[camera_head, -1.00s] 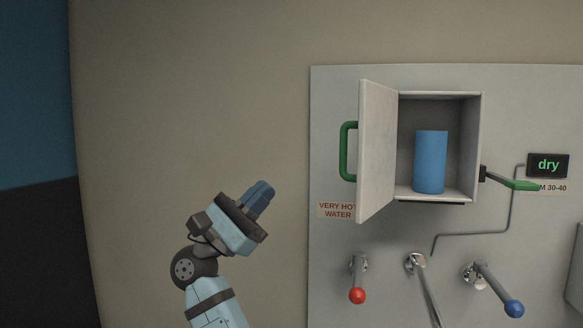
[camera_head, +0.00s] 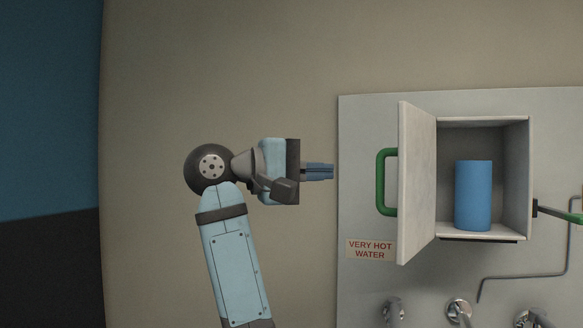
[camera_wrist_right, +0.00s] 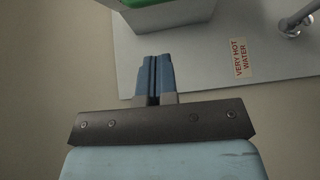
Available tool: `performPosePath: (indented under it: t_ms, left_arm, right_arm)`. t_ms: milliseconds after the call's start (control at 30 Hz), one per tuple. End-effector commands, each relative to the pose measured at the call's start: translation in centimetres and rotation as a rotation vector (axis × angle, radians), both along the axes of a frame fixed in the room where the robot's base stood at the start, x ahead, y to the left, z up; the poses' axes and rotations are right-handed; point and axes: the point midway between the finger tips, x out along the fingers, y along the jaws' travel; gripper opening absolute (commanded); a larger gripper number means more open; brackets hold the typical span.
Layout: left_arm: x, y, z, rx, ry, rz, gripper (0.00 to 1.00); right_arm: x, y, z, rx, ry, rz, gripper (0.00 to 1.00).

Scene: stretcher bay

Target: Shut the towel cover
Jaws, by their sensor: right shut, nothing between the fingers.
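The towel cover (camera_head: 417,185) is a pale door hinged on the left side of a wall box (camera_head: 531,180). It stands open, swung out to the left. Its green handle (camera_head: 382,182) is on the door's outer face. A blue towel roll (camera_head: 473,196) stands upright inside the box. My right gripper (camera_head: 331,172) is shut and empty, pointing right, left of the handle and apart from it. In the right wrist view the closed fingers (camera_wrist_right: 155,75) show, with part of the green handle (camera_wrist_right: 140,3) at the top edge. My left gripper is not in view.
A grey wall panel (camera_head: 365,125) carries the box and a "VERY HOT WATER" label (camera_head: 370,250). Taps (camera_head: 459,311) and a thin pipe (camera_head: 520,278) are below. A green lever (camera_head: 562,213) sticks out right of the box. The wall left of the panel is bare.

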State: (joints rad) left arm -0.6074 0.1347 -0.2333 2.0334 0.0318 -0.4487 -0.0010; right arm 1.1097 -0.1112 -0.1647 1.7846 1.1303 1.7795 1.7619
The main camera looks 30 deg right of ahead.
Motion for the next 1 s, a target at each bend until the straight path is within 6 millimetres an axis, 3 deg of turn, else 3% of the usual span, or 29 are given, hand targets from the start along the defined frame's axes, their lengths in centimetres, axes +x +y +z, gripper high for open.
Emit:
performPosePath:
  t_ms: [133, 300, 1000]
  left_arm:
    - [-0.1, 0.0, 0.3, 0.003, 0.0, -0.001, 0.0]
    - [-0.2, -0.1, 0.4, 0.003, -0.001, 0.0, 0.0]
    - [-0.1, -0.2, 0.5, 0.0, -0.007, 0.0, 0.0]
  right_arm:
    - [-1.1, -2.8, 0.1, -0.002, 0.001, -0.002, 0.0]
    - [-3.3, -3.8, 0.0, -0.001, -0.001, -0.001, 0.0]
    - [-4.8, -4.7, -0.2, 0.0, 0.001, 0.005, 0.0]
